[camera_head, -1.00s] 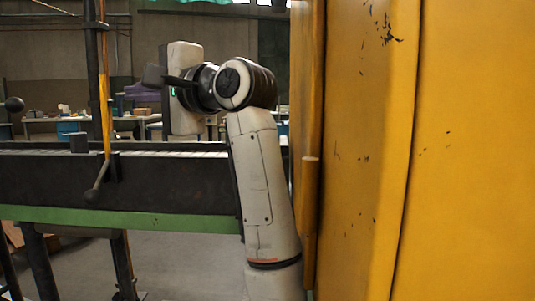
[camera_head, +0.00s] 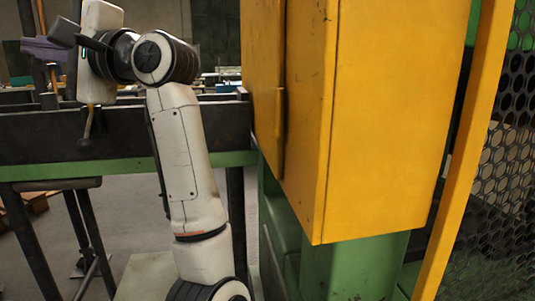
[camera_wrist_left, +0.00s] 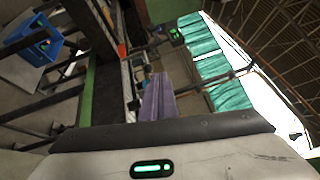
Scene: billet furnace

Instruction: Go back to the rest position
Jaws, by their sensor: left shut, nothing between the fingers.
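My left arm stands raised and bent in the head view, with its white forearm upright and its wrist folded over to the left. My left gripper (camera_head: 68,36) is at the upper left, with its dark fingers shut and empty. It is in the air above the dark conveyor frame (camera_head: 70,135) and touches nothing that I can see. My right gripper is in neither view. The left wrist view looks out tilted over the hall, with nothing held in front of it.
A yellow cabinet (camera_head: 385,110) on a green base (camera_head: 350,265) stands close to the right of my arm. Right of it are a yellow post (camera_head: 465,160) and a black mesh guard (camera_head: 510,170). A blue bin (camera_wrist_left: 32,46) shows in the left wrist view.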

